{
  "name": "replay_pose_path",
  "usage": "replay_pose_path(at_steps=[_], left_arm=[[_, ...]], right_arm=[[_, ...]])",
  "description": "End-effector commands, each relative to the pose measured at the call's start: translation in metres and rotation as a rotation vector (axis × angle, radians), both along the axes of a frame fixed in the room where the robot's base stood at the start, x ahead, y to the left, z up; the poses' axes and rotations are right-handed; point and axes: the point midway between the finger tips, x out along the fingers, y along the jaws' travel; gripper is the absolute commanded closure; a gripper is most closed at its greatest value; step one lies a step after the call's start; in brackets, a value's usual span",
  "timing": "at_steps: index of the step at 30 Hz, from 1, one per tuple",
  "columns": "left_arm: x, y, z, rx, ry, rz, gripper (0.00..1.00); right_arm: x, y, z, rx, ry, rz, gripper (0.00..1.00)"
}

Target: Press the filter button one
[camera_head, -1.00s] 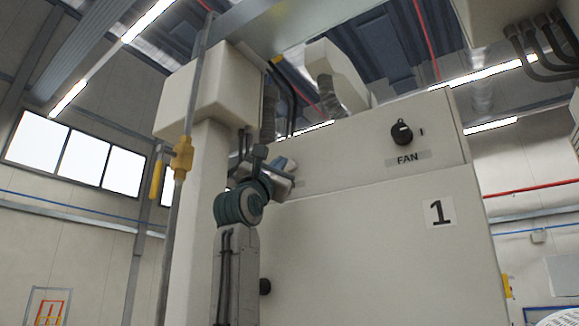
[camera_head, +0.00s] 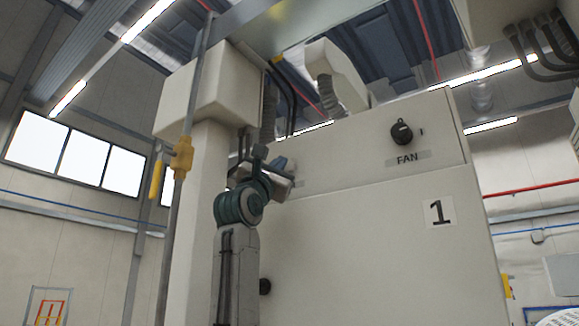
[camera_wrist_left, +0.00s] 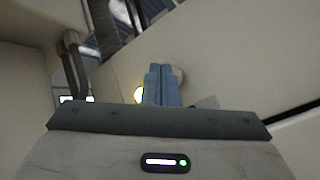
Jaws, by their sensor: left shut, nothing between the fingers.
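My left gripper (camera_head: 281,163) is at the left end of the upper panel of the big cream cabinet (camera_head: 370,235). In the left wrist view its blue fingers (camera_wrist_left: 161,70) are shut together with nothing between them. A round pale grey button-like part (camera_wrist_left: 179,75) shows just right of and behind the fingertips. I cannot tell whether the fingertips touch the panel or the round part. In the head view the gripper and wrist hide this spot, and no filter label can be read. My right gripper is not in view.
A black FAN knob (camera_head: 402,132) is on the upper panel at right, above a sign with the number 1 (camera_head: 438,212). A grey pole with a yellow valve handle (camera_head: 182,157) stands left of my arm. Dark cables (camera_wrist_left: 72,55) hang left of the fingers.

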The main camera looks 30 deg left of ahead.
Motion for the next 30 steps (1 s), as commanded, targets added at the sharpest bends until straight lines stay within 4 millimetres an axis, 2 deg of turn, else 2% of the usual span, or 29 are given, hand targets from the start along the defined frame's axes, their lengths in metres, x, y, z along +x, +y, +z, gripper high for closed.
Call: replay_pose_path(at_steps=[30], left_arm=[[0.011,-0.001,0.000,0.001,0.001,-0.001,1.00]], right_arm=[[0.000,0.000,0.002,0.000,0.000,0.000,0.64]])
